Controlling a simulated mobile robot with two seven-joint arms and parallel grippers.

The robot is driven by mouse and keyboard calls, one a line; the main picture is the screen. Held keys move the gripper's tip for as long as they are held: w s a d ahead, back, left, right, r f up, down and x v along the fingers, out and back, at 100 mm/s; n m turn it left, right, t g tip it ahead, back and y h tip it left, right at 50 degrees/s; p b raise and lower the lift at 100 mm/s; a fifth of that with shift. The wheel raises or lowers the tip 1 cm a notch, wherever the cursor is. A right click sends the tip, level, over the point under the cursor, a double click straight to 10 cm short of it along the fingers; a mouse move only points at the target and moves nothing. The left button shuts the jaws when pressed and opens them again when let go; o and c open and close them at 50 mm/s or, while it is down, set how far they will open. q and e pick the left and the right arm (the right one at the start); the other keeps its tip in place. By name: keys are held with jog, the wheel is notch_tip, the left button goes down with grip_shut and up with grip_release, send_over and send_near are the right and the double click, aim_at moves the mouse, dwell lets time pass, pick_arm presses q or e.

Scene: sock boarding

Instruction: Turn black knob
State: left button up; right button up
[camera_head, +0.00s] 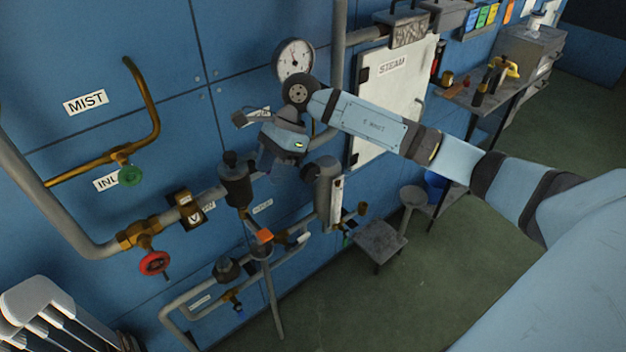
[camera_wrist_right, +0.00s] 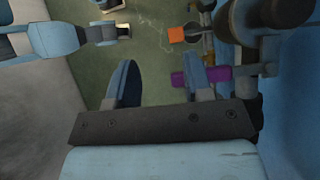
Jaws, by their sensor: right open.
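My right gripper (camera_head: 276,172) is in front of the blue pipe wall, pointing down beside a dark cylindrical fitting. In the right wrist view its two blue fingers (camera_wrist_right: 160,65) stand apart, with floor showing between them. A black knob (camera_head: 230,160) tops the dark fitting, left of the gripper and apart from it. A dark round part (camera_wrist_right: 282,12) at the upper right of the wrist view may be a knob; I cannot tell which. A purple part (camera_wrist_right: 218,72) shows at the right finger; contact is unclear.
A pressure gauge (camera_head: 294,60) and a grey cylinder (camera_head: 322,174) are close to my gripper. A red valve wheel (camera_head: 154,263) and a green knob (camera_head: 130,175) are on pipes at the left. An orange block (camera_head: 264,236) sits below. Green floor lies open at lower right.

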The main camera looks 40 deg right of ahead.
aim_at(313, 165)
jog(key=w+d+r+n+t+h+b, duration=0.1)
jog(key=w+d+r+h, duration=0.15)
jog(key=d, duration=0.35)
jog(key=w+d+r+h+b, duration=0.1)
jog(key=d+r+h, duration=0.1)
jog(key=d+h, duration=0.3)
jog(key=shift+y, duration=0.55)
jog(key=f, duration=0.4)
jog(key=d+f+p, duration=0.1)
jog(key=f, duration=0.8)
jog(key=shift+s+d+f+p, duration=0.15)
jog(key=shift+d+f+p, duration=0.1)
jog(key=shift+f+p, duration=0.15)
jog(key=shift+r, duration=0.1)
grip_shut()
